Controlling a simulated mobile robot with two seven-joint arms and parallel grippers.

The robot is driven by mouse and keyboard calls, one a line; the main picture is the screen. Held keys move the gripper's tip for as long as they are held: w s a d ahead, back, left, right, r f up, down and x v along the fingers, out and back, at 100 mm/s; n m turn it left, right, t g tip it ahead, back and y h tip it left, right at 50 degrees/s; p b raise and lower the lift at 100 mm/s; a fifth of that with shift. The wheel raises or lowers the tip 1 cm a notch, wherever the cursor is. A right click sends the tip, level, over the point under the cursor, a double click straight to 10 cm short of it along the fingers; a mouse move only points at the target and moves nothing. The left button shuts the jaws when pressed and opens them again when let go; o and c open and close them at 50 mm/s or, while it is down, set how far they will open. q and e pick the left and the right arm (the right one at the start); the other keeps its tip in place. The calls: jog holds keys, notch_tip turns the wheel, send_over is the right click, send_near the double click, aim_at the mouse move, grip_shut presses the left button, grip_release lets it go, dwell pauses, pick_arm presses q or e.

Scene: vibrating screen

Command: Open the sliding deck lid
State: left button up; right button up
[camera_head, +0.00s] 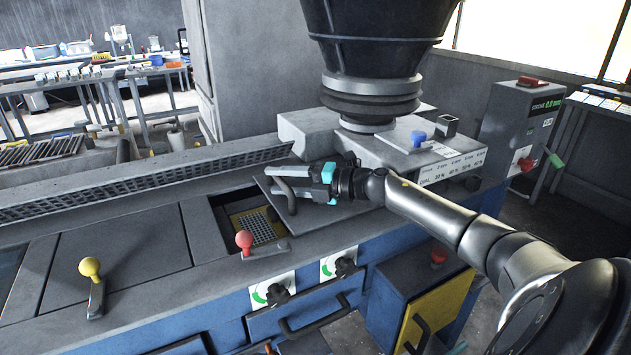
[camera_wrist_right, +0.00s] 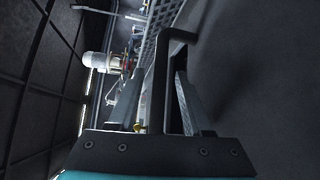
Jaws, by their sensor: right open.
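The sliding deck lid (camera_head: 318,221) is a flat grey panel on the machine's deck, under my right gripper. To its left is a rectangular opening showing a grey mesh with a yellow edge (camera_head: 257,227). The lid's dark bar handle (camera_head: 287,194) shows beside my right gripper (camera_head: 301,181). In the right wrist view, the bent handle (camera_wrist_right: 178,38) reaches between the two open fingers (camera_wrist_right: 160,95); the grey lid surface (camera_wrist_right: 255,75) fills the right side. I cannot tell whether a finger touches the handle. My left gripper is not in view.
A red-knobbed lever (camera_head: 245,241) stands at the opening's front edge, and a yellow-knobbed lever (camera_head: 90,268) farther left. A large dark hopper (camera_head: 372,40) hangs behind my right arm. A perforated rail (camera_head: 140,184) runs along the back of the deck.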

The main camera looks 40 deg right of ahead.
jog(key=r+p, duration=0.2)
jog(key=p, duration=0.1)
send_over(348, 211)
jog(key=w, duration=0.1)
jog(key=shift+w+a+f, duration=0.1)
jog(key=shift+w+a, duration=0.1)
jog(key=shift+a, duration=0.15)
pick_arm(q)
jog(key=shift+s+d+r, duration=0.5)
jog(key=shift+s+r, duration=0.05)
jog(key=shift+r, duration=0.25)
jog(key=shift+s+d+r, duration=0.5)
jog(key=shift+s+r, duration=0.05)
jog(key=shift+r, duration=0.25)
pick_arm(e)
jog(key=shift+v, duration=0.75)
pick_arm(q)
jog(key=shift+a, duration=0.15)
